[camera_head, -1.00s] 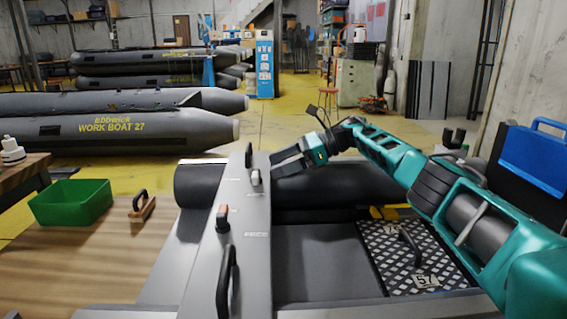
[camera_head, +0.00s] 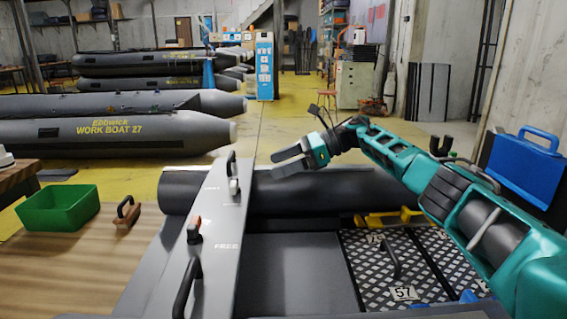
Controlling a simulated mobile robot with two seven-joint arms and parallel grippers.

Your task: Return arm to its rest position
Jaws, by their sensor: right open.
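My right arm comes in from the right in teal. Its right gripper (camera_head: 282,163) is open and empty, above the dark roll at the far end of the boat and just right of the grey panel (camera_head: 215,222). The panel carries a black handle, a light-coloured lever (camera_head: 234,187) and an orange-topped lever (camera_head: 194,230). The fingers look apart from the panel and the levers. My left gripper is not in view.
A green bin (camera_head: 60,208) and a wooden-backed handle tool (camera_head: 127,212) are on the wooden table at left. A checkered hatch plate (camera_head: 378,268) marked 57 lies below my arm. A blue case (camera_head: 525,165) stands at right. Inflatable boats (camera_head: 120,130) lie behind.

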